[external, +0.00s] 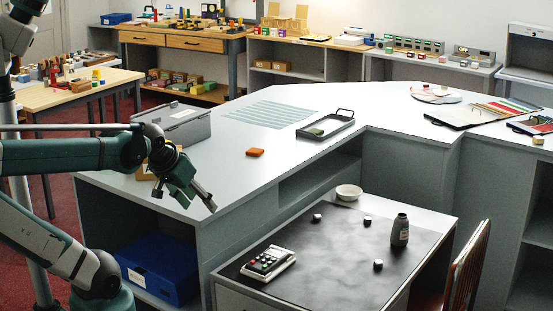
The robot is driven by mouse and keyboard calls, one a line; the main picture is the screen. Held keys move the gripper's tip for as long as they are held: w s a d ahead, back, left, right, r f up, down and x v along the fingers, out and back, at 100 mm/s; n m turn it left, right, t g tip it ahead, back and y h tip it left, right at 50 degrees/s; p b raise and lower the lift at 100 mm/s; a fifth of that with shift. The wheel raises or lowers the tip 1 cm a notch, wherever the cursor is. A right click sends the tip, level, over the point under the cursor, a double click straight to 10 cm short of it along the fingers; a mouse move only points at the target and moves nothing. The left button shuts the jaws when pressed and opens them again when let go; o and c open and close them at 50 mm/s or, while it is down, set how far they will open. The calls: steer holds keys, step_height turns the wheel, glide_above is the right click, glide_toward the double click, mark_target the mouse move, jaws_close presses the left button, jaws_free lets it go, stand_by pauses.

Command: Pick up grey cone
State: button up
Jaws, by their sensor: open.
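I cannot make out a clear grey cone in the external view. Several small dark pieces with pale faces, including one at the left (317,218), one further right (367,220) and one nearer the front (378,264), lie on the black desk mat; their shapes are too small to tell. A dark grey bottle (400,232) with a narrower neck stands upright at the mat's right. My gripper (184,202) is open, with nothing seen between its fingers, above the left front end of the grey counter (228,178), well left of the mat.
An orange block (255,152), a black-rimmed tray (345,125) and a grey box (178,122) are on the counter. A calculator (268,263) and white bowl (349,192) sit on the lower desk. A wooden chair (467,270) stands at its right. The mat's middle is mostly clear.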

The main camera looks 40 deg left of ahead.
steer(key=w+d+r+n+g+h+p, duration=0.1)
steer(key=w+d+r+n+p, duration=0.15)
steer(key=w+d, duration=0.5)
steer(key=w+d+r+n+g+p, duration=0.15)
steer(key=w+d+r+n, duration=0.25)
steer(key=w, duration=0.7)
steer(key=w+d+r+n+g+h+p, duration=0.1)
steer(key=w+d+r+n+p, duration=0.3)
steer(key=w, duration=0.5)
steer(key=n+g+p, duration=0.2)
steer(key=n+p, duration=0.2)
steer(key=n, duration=0.2)
glide_toward(402, 220)
steer(key=w+a, duration=0.1)
steer(key=a, duration=0.6)
steer(key=shift+w+d+f+n+g+p, duration=0.2)
steer(key=shift+w+d+f+n+p, duration=0.2)
steer(key=shift+d+f, duration=0.95)
steer(key=shift+w+d+f+n+g+p, duration=0.15)
steer(key=shift+w+d+f+n+g, duration=0.25)
steer(key=shift+d+f, duration=0.9)
steer(key=shift+w+d+f+n+g+p, duration=0.1)
steer(key=shift+w+d+f+n+p, duration=0.35)
steer(key=shift+d+f, duration=0.9)
steer(key=shift+a+f, duration=0.25)
steer(key=shift+f, duration=0.05)
steer(key=shift+d+f+b, duration=0.2)
steer(key=shift+f+b, duration=0.1)
steer(key=shift+f, duration=0.9)
